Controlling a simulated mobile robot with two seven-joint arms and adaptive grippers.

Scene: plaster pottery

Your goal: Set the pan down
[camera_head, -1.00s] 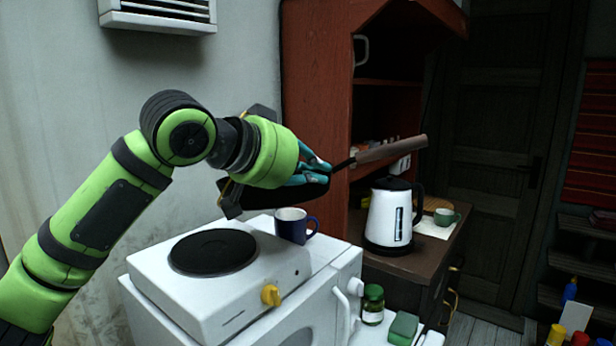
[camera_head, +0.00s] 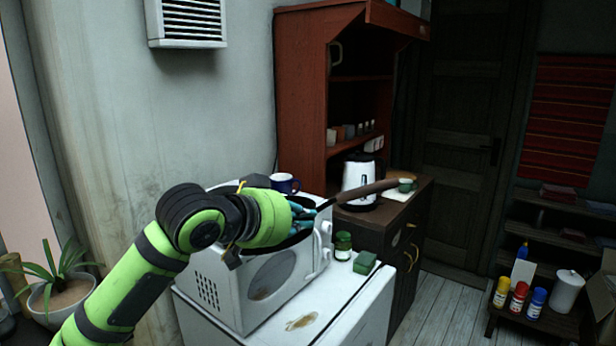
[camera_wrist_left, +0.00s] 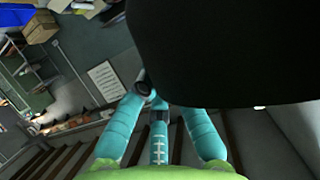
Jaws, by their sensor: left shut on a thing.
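My left gripper (camera_head: 304,214) has teal fingers and is shut on the pan, near where its handle meets the body. The pan's brown handle (camera_head: 366,192) points right and slightly up. Its black body (camera_head: 290,241) is mostly hidden behind my green wrist, above the small white oven (camera_head: 275,285). I cannot tell whether the pan touches anything below. In the left wrist view the black pan (camera_wrist_left: 235,50) fills the upper right, and the gripper's teal fingers (camera_wrist_left: 158,105) are below it. My right gripper is not in view.
A blue mug (camera_head: 284,184) stands behind the pan. A white kettle (camera_head: 358,182) and a green cup (camera_head: 405,185) stand on the dark cabinet. The white worktop (camera_head: 335,300) has bare room in front.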

